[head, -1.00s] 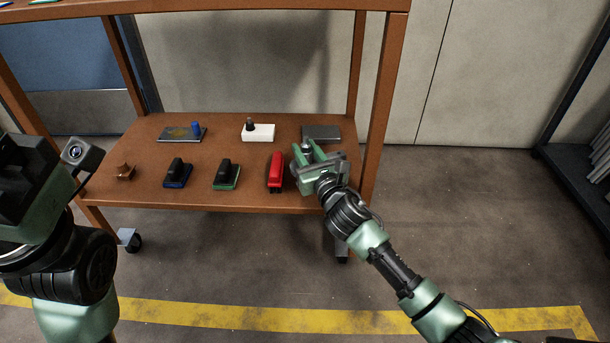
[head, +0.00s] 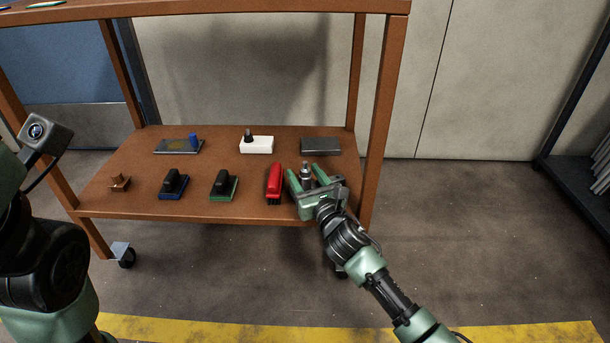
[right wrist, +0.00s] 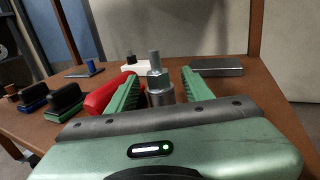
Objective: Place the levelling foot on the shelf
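The levelling foot (head: 305,174) is a grey metal piece with a thin stem on top. It stands upright at the shelf's (head: 140,205) right front, and it also shows in the right wrist view (right wrist: 159,88). My right gripper (head: 304,176) is open, with its green fingers (right wrist: 160,88) on either side of the foot. Gaps show between the foot and both fingers in the right wrist view. The foot's base is partly hidden behind the gripper body. My left arm is at the left edge of the head view, but its fingers are not visible.
A red stapler-like object (head: 273,183) lies close left of the right gripper. A dark grey block (head: 320,146) is behind it. A white block (head: 257,145) and green-based (head: 223,186) and blue-based (head: 173,185) items stand farther left. A shelf post (head: 378,110) rises at the right.

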